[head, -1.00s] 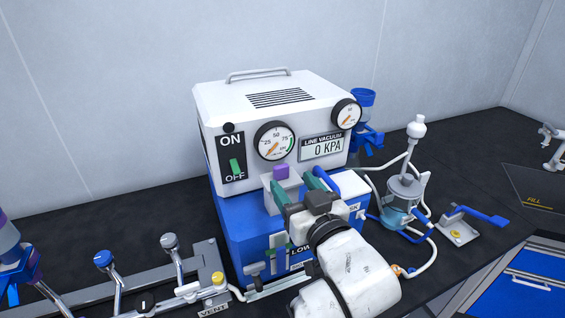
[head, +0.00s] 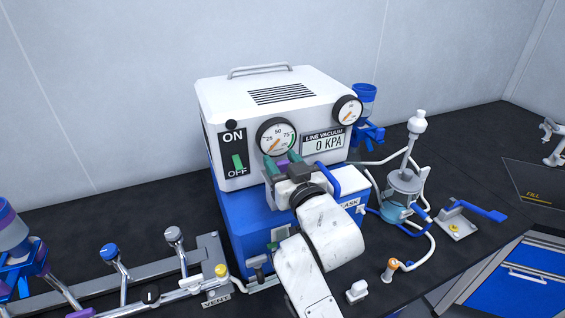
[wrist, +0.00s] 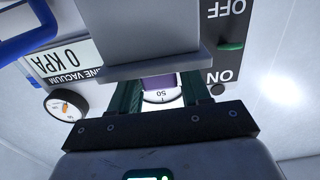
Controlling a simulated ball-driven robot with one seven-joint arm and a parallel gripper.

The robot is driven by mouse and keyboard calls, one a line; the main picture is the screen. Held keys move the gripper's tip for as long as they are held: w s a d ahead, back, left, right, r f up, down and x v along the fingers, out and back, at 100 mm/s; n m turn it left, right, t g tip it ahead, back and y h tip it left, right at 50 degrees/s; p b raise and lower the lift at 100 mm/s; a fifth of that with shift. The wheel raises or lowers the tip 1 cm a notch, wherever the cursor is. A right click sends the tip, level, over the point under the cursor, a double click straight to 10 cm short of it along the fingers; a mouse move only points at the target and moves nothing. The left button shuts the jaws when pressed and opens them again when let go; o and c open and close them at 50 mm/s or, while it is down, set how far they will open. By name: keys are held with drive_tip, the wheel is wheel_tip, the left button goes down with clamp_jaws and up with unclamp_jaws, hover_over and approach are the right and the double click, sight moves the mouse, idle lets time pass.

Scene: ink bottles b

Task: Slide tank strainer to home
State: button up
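A grey block with a purple top stands against the front of the blue and white vacuum unit (head: 235,215); no label shows whether it is the tank strainer. In the head view my gripper mostly hides it. In the wrist view the grey block (wrist: 138,35) is large, and its purple top (wrist: 160,82) lies between my fingers. My gripper (head: 282,160) points at the unit just below the round gauge, its green fingers on either side of the purple part. The fingers (wrist: 160,95) look spread, with a slim gap beside the purple.
The ON/OFF switch (head: 238,162) and the pressure gauge (head: 277,138) are close by on the unit. A glass flask (head: 402,193) with tubing stands right. A valve manifold (head: 215,265) lies left.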

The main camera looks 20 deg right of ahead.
clamp_jaws()
wheel_tip(320, 180, down, 8)
drive_tip(key=b, duration=0.6)
drive_tip(key=shift+f, duration=0.1)
drive_tip(key=shift+o, duration=0.3)
unclamp_jaws()
drive_tip(key=shift+o, duration=1.4)
drive_tip(key=s+b, duration=0.2)
drive_tip(key=s, duration=0.8)
drive_tip(key=shift+s, duration=0.4)
